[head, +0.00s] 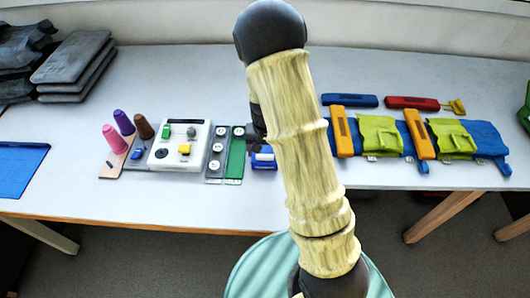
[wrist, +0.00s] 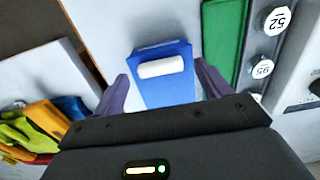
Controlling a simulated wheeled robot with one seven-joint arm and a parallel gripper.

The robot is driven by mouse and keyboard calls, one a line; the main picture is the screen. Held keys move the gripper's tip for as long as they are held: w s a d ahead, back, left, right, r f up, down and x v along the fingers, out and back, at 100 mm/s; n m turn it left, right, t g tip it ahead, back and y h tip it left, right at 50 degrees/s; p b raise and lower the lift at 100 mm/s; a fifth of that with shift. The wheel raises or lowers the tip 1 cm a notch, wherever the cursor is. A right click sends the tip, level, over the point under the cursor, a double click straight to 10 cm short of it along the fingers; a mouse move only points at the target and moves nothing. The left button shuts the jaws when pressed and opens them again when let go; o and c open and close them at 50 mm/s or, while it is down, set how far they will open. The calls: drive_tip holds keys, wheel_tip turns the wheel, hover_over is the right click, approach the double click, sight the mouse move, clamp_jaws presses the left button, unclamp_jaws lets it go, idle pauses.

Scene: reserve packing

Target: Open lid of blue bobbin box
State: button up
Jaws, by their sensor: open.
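The blue bobbin box (head: 263,160) sits on the white table, partly hidden by my arm in the head view. In the wrist view the blue bobbin box (wrist: 164,88) shows from above, with a white bar-shaped piece on its top; its lid looks shut. My gripper (wrist: 163,88) is open, with one dark finger on each side of the box. I cannot tell whether the fingers touch it. In the head view my gripper is mostly hidden behind my arm.
Just left of the box are a green strip (head: 236,155) and a grey strip with white round labels (head: 216,150). A white board (head: 180,145) and thread cones (head: 115,139) stand further left. Green and blue pouches (head: 380,134) with orange and blue cases lie right.

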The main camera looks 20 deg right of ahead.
drive_tip(key=shift+f, duration=0.8)
